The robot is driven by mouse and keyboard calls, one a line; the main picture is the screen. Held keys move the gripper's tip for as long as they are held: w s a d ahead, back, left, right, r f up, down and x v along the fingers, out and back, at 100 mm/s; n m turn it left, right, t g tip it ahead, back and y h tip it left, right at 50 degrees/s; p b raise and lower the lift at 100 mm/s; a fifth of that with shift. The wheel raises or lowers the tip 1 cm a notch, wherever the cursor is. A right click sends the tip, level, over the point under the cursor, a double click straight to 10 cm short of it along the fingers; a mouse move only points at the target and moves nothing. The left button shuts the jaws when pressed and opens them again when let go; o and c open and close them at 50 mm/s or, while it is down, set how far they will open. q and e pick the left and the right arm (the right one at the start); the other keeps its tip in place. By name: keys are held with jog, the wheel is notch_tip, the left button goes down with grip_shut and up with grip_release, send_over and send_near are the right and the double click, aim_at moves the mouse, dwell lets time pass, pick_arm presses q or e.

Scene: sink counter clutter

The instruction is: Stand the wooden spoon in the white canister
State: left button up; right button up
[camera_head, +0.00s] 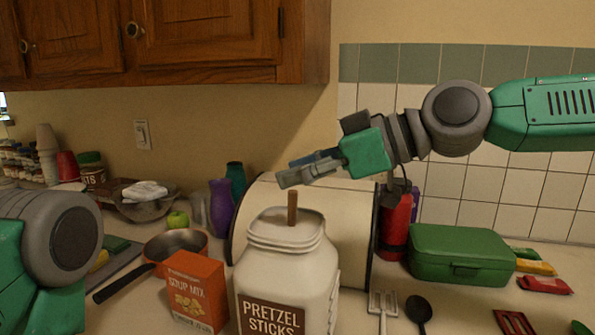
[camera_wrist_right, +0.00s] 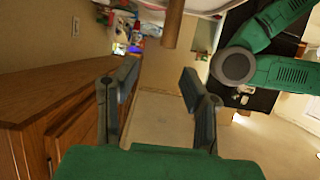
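The white canister (camera_head: 289,270), labelled "PRETZEL STICKS", stands upright and open at the front middle of the counter. A wooden stick, apparently the wooden spoon's handle (camera_head: 292,207), stands nearly upright out of its mouth; the lower part is hidden inside. My right gripper (camera_head: 290,172) is just above the handle's top, apart from it. In the right wrist view its two fingers (camera_wrist_right: 158,75) are spread with nothing between them, and the wooden handle (camera_wrist_right: 172,25) shows beyond them at the top. My left arm shows at the left edge; its gripper is out of view.
A soup mix box (camera_head: 195,292) and a pan (camera_head: 175,247) stand left of the canister. A cream rounded box (camera_head: 345,215) is close behind it. A green case (camera_head: 458,252), a red bottle (camera_head: 396,225), a slotted turner (camera_head: 382,303) and a black spoon (camera_head: 418,308) are to the right.

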jog(key=v, duration=1.2)
jog(key=shift+w+f, duration=0.1)
jog(key=shift+d, duration=0.1)
